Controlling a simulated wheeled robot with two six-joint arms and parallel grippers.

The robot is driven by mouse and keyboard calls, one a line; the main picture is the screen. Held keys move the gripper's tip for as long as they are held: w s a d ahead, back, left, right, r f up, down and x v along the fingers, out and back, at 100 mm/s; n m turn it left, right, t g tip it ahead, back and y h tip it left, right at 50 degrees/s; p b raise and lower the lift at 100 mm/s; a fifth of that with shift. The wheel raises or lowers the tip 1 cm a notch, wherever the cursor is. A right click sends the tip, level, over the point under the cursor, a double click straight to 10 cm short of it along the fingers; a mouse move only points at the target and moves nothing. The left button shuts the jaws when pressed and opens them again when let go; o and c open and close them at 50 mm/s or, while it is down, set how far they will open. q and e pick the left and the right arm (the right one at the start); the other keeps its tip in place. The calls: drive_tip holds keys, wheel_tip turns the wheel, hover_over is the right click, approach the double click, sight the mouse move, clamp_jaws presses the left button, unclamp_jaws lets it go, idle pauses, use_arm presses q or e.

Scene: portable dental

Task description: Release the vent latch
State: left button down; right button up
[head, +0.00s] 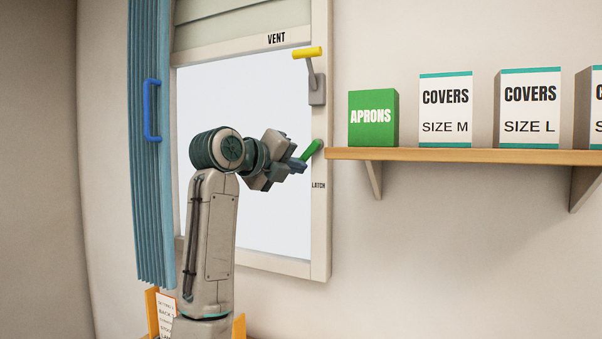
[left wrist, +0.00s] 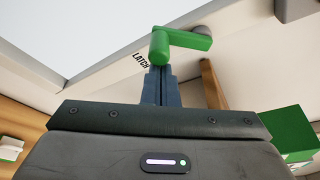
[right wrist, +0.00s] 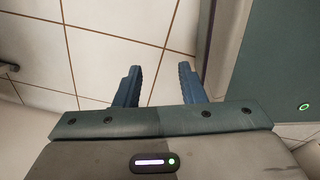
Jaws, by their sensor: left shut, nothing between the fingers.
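The vent latch is a green lever (head: 311,150) on the right side of the window frame, above the word LATCH; it slants up to the right. It also shows at the top of the left wrist view (left wrist: 190,40), with a rounded end facing me. My left gripper (head: 302,164) is shut and empty, its tips at the lower end of the lever. In the left wrist view the closed fingers (left wrist: 158,72) meet the lever's rounded end; I cannot tell if they touch. My right gripper (right wrist: 160,70) is open and empty over a tiled floor.
A yellow-tipped handle (head: 307,53) on a grey bracket is above the latch, near the VENT label. A wooden shelf (head: 450,155) right of the frame holds a green APRONS box (head: 373,118) and white COVERS boxes (head: 445,108). A blue curtain (head: 152,200) hangs at left.

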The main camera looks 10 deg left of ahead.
use_arm(q)
drive_tip(key=shift+w+a+r, duration=0.35)
drive_tip(key=shift+w+a, duration=0.05)
drive_tip(key=shift+a, duration=0.15)
use_arm(e)
drive_tip(key=shift+w+d+f, duration=0.25)
drive_tip(key=shift+w+d, duration=0.25)
drive_tip(key=shift+w, duration=0.15)
use_arm(q)
drive_tip(key=shift+s, duration=0.1)
use_arm(e)
drive_tip(key=shift+a, duration=0.15)
